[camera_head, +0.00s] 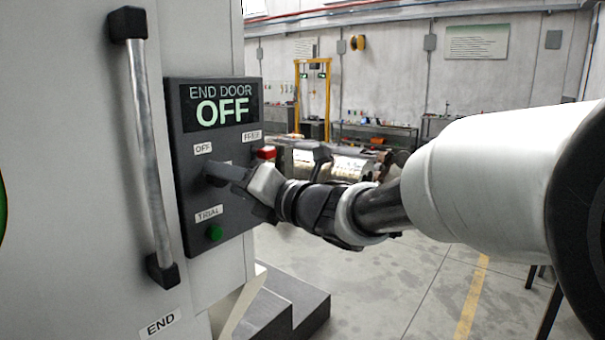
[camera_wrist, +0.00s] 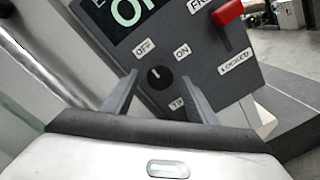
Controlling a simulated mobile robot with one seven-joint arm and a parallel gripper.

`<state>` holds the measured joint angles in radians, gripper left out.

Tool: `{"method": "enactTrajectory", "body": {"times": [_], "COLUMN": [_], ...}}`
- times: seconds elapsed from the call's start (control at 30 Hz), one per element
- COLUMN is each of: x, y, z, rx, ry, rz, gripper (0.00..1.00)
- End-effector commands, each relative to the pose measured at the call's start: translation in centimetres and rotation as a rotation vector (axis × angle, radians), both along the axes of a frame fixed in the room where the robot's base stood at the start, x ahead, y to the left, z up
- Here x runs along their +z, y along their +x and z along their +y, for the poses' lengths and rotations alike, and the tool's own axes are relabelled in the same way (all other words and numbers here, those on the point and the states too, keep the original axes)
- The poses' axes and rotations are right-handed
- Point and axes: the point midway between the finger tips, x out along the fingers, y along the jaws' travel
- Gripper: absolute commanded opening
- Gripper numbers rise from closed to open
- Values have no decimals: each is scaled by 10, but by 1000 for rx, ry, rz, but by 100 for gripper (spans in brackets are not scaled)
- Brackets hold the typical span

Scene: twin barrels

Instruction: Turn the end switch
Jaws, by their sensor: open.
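The end switch (camera_wrist: 158,77) is a round black knob with a white mark on the dark control panel (camera_head: 183,215). In the wrist view it sits between labels OFF and ON, and its mark points toward the OFF side. The panel's display (camera_head: 220,106) reads "END DOOR OFF". My gripper (camera_wrist: 160,95) is open, with one finger on each side of the knob in the wrist view. I cannot tell whether the fingers touch it. In the head view my gripper (camera_head: 222,178) is at the panel and hides the knob.
A red lever (camera_wrist: 229,12) is at the panel's right, near a label reading LOCKED. A green button (camera_head: 214,232) is under the TRIAL label. A metal door handle (camera_head: 150,150) stands left of the panel. Open floor (camera_head: 420,290) lies to the right.

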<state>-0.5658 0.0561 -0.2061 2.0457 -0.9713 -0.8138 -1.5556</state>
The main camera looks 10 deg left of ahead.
Motion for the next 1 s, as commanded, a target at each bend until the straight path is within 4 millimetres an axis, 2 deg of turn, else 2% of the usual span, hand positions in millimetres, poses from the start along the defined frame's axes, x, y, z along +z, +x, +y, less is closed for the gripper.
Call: {"method": "enactTrajectory", "body": {"times": [0.1,0.23,0.6,0.87,1.0], "x": [-1,0,0,0,0], "y": [10,17,20,20,20], "z": [17,28,32,32,32], "rx": [1,1,-1,-1,-1], "ry": [-1,0,1,1,3], "rz": [2,2,0,0,4], "gripper": [52,52,52,11,11]}}
